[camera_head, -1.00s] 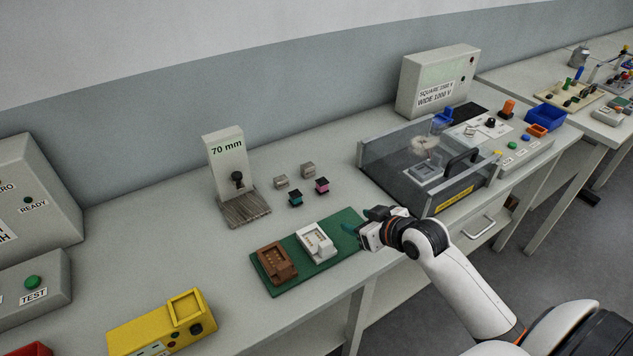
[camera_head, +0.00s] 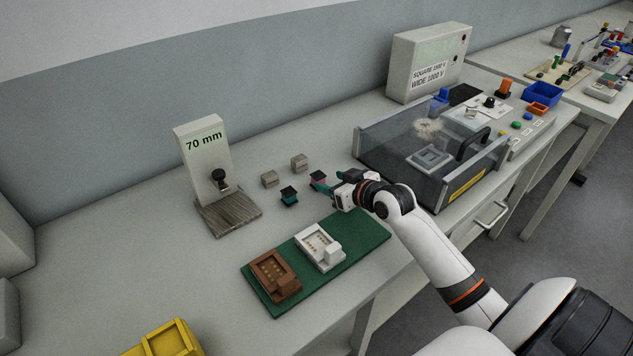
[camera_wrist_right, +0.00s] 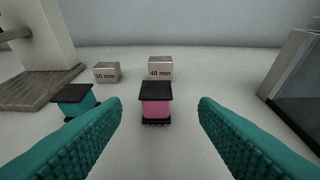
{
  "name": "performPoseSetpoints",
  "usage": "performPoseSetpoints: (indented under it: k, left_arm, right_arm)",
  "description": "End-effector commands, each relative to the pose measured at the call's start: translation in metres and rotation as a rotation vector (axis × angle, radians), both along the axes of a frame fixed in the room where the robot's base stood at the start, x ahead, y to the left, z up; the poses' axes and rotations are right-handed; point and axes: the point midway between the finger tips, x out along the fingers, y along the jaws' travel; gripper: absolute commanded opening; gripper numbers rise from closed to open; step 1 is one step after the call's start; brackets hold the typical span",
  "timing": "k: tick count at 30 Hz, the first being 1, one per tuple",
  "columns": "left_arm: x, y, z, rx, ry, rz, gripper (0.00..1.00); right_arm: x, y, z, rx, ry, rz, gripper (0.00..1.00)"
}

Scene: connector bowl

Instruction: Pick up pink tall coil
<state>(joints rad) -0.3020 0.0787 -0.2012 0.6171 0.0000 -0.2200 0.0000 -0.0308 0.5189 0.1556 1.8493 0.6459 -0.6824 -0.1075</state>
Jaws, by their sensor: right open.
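The pink tall coil (camera_wrist_right: 156,106) stands upright on the table, with a black top and base. It is centred between my right gripper's fingers in the right wrist view, a little beyond the tips. In the head view the pink coil (camera_head: 317,179) shows just left of my right gripper (camera_head: 338,184), which partly hides it. My right gripper (camera_wrist_right: 160,112) is open with teal fingers and nothing between them. A teal coil (camera_wrist_right: 74,98) with a black top stands to the left; it also shows in the head view (camera_head: 289,196). My left gripper is out of view.
A grey 40 mm block (camera_wrist_right: 160,68) and a 30 mm block (camera_wrist_right: 107,73) stand behind the coils. A 70 mm stand (camera_head: 207,165) is at the left. A clear-walled box (camera_head: 420,160) is at the right. A green mat (camera_head: 345,257) with brown and white fixtures lies in front.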

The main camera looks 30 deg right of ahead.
Motion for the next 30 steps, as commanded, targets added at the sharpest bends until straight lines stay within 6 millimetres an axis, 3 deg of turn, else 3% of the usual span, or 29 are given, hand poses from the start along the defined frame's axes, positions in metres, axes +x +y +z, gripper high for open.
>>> performPoseSetpoints:
  k: [3,11,18,28,30]
  left_arm:
    - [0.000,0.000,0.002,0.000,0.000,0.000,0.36]
    - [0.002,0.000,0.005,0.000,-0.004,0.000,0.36]
    - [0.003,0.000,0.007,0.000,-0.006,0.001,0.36]
    - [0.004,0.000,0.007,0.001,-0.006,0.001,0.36]
    - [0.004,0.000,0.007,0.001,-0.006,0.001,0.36]
  right_arm:
    - [0.018,0.001,-0.006,0.002,0.000,-0.001,0.55]
    - [0.037,0.005,-0.014,0.001,0.000,0.000,0.55]
    - [0.068,0.010,-0.029,0.002,0.001,-0.001,0.55]
    - [0.074,0.010,-0.032,-0.001,0.001,0.000,0.55]
    - [0.074,0.010,-0.032,-0.001,0.001,0.000,0.43]
